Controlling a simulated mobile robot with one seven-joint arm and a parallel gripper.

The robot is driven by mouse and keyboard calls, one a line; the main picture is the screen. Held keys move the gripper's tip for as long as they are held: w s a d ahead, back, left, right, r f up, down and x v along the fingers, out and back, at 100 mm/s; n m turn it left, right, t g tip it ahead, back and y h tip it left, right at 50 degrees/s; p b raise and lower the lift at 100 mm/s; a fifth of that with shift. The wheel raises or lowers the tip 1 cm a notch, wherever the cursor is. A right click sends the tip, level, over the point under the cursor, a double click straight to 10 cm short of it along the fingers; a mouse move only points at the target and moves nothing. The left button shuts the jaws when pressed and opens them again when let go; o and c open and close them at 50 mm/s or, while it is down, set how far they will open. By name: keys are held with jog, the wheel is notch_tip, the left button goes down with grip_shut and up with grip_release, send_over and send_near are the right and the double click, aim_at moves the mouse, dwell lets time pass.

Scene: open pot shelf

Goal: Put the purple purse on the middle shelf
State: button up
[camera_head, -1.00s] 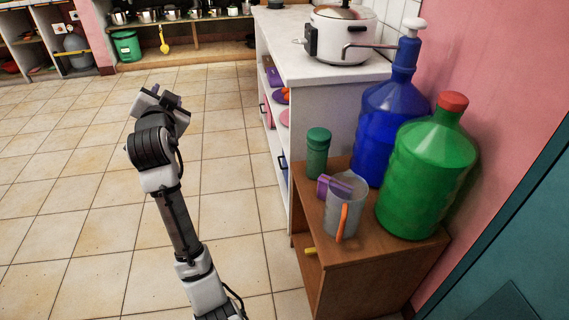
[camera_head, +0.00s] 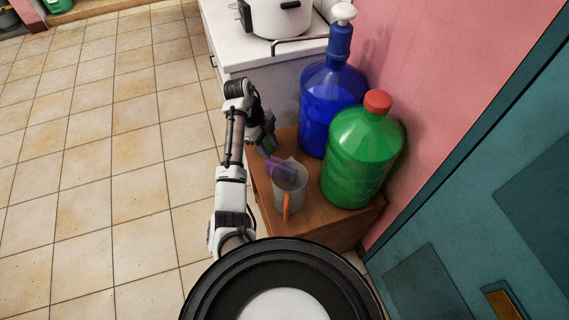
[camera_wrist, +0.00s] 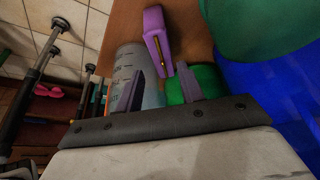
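The purple purse (camera_head: 281,166) is on the small wooden stand (camera_head: 262,187), against the grey measuring jug (camera_head: 291,193). In the wrist view the purse (camera_wrist: 154,32) shows a gold zip and lies just beyond my fingertips. My gripper (camera_head: 268,147) is over the stand's left side, close to the purse. In the wrist view my gripper (camera_wrist: 159,72) is open, with its fingers spread apart and the purse's near end showing between the tips. I cannot tell whether a finger touches it. The middle shelf cannot be made out in the head view.
The jug has an orange handle. A blue bottle (camera_head: 326,105) and a green bottle (camera_head: 362,150) crowd the stand's right side. A green container (camera_wrist: 195,84) is behind a finger. A white counter (camera_head: 228,42) with a cooker (camera_head: 277,17) stands behind. The floor at left is clear.

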aim_at(277, 162)
jog(key=b+x, duration=0.1)
jog(key=x, duration=0.6)
jog(key=shift+r+b, duration=0.1)
jog(key=shift+b, duration=0.25)
jog(key=x, duration=0.1)
jog(key=p+x, duration=0.1)
jog(key=x, duration=0.1)
jog(key=p+x, duration=0.1)
jog(key=shift+s+d+f, duration=0.1)
jog(key=shift+d+f, duration=0.15)
jog(key=shift+d, duration=0.15)
jog(key=shift+f, duration=0.3)
jog(key=shift+f, duration=0.25)
jog(key=c, duration=0.8)
jog(key=shift+r, duration=0.1)
